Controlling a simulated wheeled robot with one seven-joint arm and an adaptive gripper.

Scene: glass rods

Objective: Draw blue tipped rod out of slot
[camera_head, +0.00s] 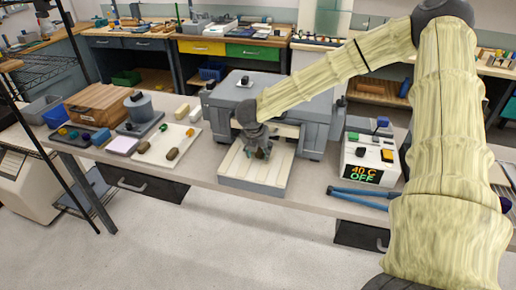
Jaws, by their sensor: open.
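My gripper (262,152) points down over the front of a cream slotted tray (240,168) on the bench. It is open. Its fingers are small and dark in this view, and I cannot tell whether anything lies between them. I cannot make out the blue tipped rod; the gripper and wrist cover part of the tray, and details in the slots are too small to tell.
A grey machine (318,112) stands right behind the tray. To the left, a white board (150,153) holds small items. The floor in front is clear.

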